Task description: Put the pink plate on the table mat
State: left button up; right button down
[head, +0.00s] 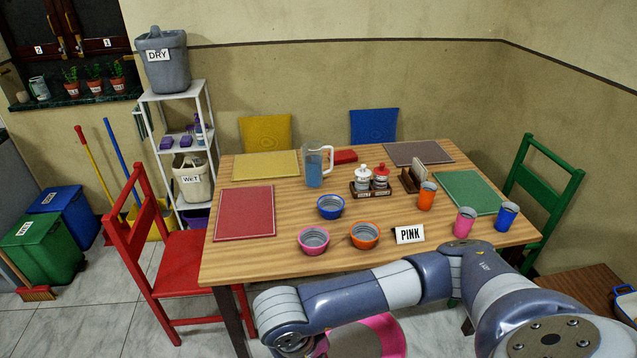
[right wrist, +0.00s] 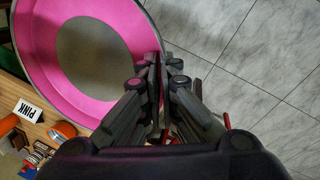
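The pink plate (right wrist: 36,52) has a wide pink rim and a grey centre. It fills the upper left of the right wrist view. My right gripper (right wrist: 157,66) is shut on its rim at the right side. In the head view part of the plate (head: 388,332) shows below my right arm, in front of the table's front edge; the arm hides the rest. Table mats lie on the table: red (head: 245,212) at left, yellow (head: 265,165) at back left, grey-brown (head: 418,153) at back right and green (head: 468,193) at right. My left gripper is not in view.
On the wooden table (head: 280,262) stand a PINK sign (head: 409,234), bowls (head: 313,240), cups (head: 464,222), a pitcher (head: 315,166) and a condiment rack (head: 371,187). A red chair (head: 180,262) is at left and a green chair (head: 541,178) at right. The table's front left is clear.

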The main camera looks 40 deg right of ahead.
aim_at(238, 211)
jog(key=i+l+z, duration=0.1)
jog(key=i+z, duration=0.25)
jog(key=i, duration=1.35)
